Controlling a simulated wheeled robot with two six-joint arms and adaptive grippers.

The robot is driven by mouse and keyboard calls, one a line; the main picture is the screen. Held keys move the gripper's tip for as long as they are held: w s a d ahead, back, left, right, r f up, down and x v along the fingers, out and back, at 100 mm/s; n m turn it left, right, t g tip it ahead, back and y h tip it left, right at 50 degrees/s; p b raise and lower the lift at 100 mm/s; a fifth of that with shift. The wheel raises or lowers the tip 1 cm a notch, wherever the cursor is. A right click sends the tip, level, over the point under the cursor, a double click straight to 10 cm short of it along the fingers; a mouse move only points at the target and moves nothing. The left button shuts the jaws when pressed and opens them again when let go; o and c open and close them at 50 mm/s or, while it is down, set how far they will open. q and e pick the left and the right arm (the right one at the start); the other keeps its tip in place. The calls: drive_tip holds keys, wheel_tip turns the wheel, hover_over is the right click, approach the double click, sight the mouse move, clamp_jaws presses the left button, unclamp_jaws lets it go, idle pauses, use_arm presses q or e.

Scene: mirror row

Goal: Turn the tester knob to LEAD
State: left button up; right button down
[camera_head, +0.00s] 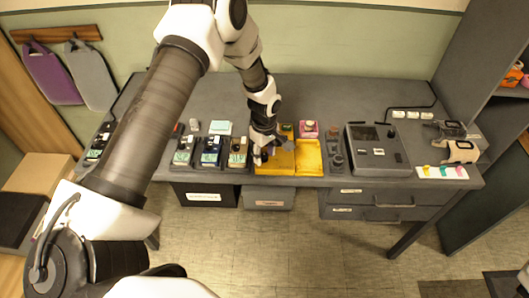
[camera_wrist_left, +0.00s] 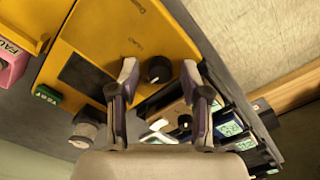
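The yellow tester (camera_head: 275,166) lies on the grey bench in the head view, partly covered by my left gripper (camera_head: 263,154). In the left wrist view the tester's yellow face (camera_wrist_left: 150,30) carries a round black knob (camera_wrist_left: 158,70), a dark panel and a green button (camera_wrist_left: 47,94). My left gripper (camera_wrist_left: 160,68) is open, with one fingertip on each side of the knob and a gap visible at both sides. My right gripper is not in view.
Several small meters (camera_head: 211,151) stand in a row left of the tester. Right of it are an open yellow tray or lid (camera_head: 309,157), a pink box (camera_head: 308,129) and a grey console (camera_head: 377,150). Bare bench shows behind the row.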

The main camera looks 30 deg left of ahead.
use_arm(q)
clamp_jaws()
drive_tip(key=shift+m, duration=0.5)
drive_tip(key=m, duration=0.3)
drive_tip(key=shift+m, duration=0.4)
drive_tip(key=m, duration=0.4)
drive_tip(key=shift+m, duration=0.3)
drive_tip(key=m, duration=0.4)
drive_tip(key=shift+b, duration=0.35)
drive_tip(key=m, duration=0.4)
drive_tip(key=shift+m, duration=0.3)
drive_tip(key=shift+b, duration=0.3)
